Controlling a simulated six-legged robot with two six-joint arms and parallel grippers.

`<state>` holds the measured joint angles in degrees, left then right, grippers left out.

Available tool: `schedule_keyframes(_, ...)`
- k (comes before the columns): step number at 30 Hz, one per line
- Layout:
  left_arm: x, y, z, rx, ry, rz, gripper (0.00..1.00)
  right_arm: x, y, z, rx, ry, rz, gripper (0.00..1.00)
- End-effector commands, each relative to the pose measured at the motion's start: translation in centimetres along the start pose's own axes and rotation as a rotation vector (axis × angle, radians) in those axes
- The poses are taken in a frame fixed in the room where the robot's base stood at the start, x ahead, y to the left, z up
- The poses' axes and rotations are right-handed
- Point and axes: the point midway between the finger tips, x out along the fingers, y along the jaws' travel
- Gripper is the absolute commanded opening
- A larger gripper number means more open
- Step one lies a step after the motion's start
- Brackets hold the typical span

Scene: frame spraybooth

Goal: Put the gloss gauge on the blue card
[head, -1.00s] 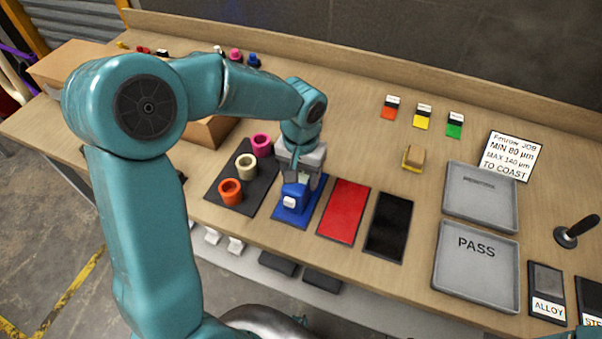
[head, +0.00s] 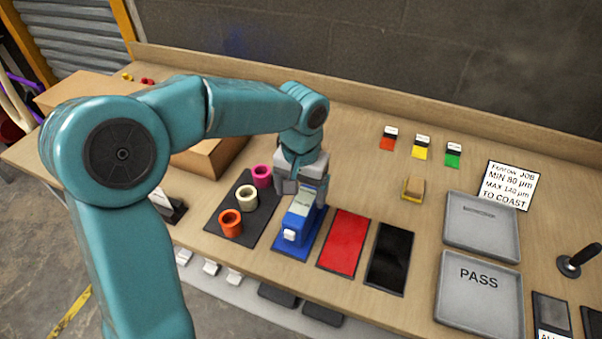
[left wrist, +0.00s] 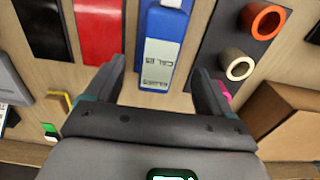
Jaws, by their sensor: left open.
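The gloss gauge (head: 295,226), a blue body with a pale label face, lies on the blue card (head: 278,247), whose blue edges show around it. In the left wrist view the gauge (left wrist: 163,28) shows with its labelled end toward my gripper. My left gripper (head: 306,190) is open at the far end of the gauge. In the left wrist view its fingers (left wrist: 159,68) are spread to either side of the labelled end, with gaps visible on both sides. Part of the gauge's far end is hidden by the gripper in the head view. My right gripper is not in view.
A red card (head: 343,242) and a black card (head: 389,258) lie to the right. A dark mat (head: 215,208) with orange, cream and pink rings is to the left. Grey trays (head: 480,300) stand farther right. A small tan-topped yellow block (head: 413,188) sits behind.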

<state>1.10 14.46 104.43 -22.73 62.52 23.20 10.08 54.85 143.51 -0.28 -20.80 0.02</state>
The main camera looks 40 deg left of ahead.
Motion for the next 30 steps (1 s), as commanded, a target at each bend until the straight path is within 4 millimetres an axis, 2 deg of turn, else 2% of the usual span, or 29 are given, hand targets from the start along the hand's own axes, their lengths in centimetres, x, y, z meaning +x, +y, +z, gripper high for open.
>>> schedule_keyframes(1, -1.4, 0.0, -0.1, 0.000, 0.005, 0.002, 0.83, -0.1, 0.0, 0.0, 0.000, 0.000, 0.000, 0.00)
schedule_keyframes(3, -2.8, 0.0, -0.1, 0.000, 0.004, 0.002, 0.83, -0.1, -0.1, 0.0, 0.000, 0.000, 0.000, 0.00)
schedule_keyframes(9, -5.6, 0.0, 0.0, -0.001, 0.002, 0.001, 0.83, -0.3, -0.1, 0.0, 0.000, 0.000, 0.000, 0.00)
schedule_keyframes(14, -6.2, 0.0, 0.0, 0.000, -0.001, 0.001, 0.83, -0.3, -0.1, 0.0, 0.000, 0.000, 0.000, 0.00)
schedule_keyframes(27, -6.2, 0.0, 0.0, 0.000, -0.001, 0.000, 0.83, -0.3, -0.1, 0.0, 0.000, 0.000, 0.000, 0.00)
schedule_keyframes(30, -6.9, 0.0, 0.0, -0.001, -0.001, 0.000, 0.83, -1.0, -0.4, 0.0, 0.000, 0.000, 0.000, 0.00)
